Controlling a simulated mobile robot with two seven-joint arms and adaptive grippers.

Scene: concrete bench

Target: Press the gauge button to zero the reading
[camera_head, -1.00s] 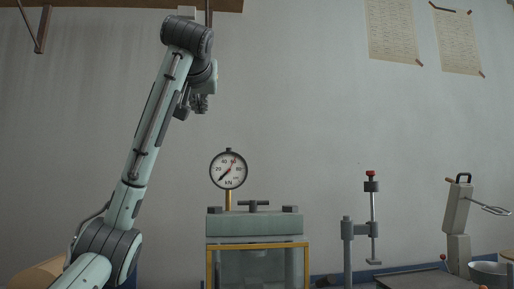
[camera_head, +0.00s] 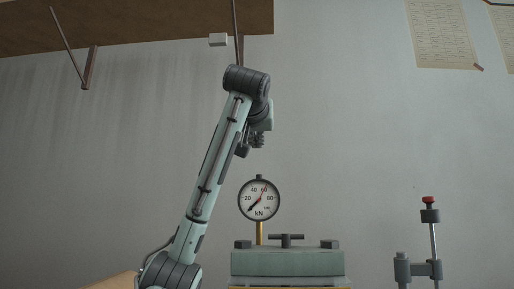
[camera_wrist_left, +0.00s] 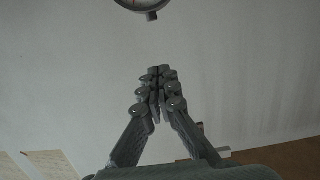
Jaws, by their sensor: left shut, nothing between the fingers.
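The round dial gauge (camera_head: 259,200), marked kN, stands on a brass stem above the green press top. Its black needle points to the lower left and a thin red one points up. A small dark knob (camera_head: 259,178) sits on its top rim, likely the button. My left gripper (camera_head: 258,140) is shut and empty, pointing down above the gauge, apart from it. In the left wrist view its closed fingertips (camera_wrist_left: 155,75) show below the gauge rim (camera_wrist_left: 128,4), with the knob (camera_wrist_left: 152,16) facing them. Most of the gauge is cut off there. My right gripper is not in view.
The green press top (camera_head: 288,262) with a dark T-handle (camera_head: 287,240) is below the gauge. A stand with a red knob (camera_head: 428,199) is at the right.

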